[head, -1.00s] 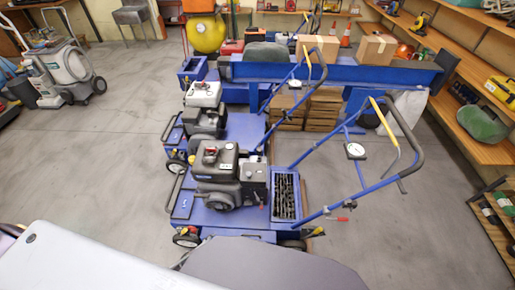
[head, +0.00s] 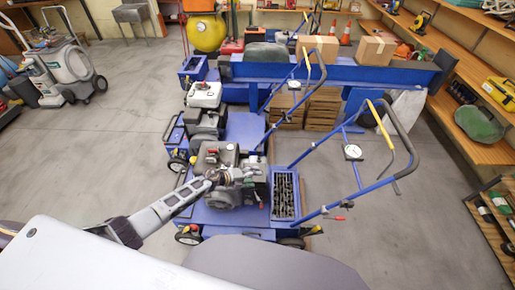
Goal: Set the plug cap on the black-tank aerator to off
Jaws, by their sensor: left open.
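The black-tank aerator (head: 224,218) is the nearer of two blue walk-behind machines. Its engine has a dark tank (head: 229,153) with a red cap on top (head: 212,152). My left arm comes in from the lower left, and my left gripper (head: 238,176) is at the near side of this engine, just below the tank in the picture. It is open and appears to hold nothing. The gripper covers part of the engine front. I cannot make out the plug cap or whether it touches the gripper. My right gripper is out of view.
A second aerator with a white tank (head: 204,95) stands just behind. The near machine's handlebar (head: 402,138) rises at the right. Wooden shelves (head: 470,125) line the right wall. The floor at the left (head: 110,150) is clear.

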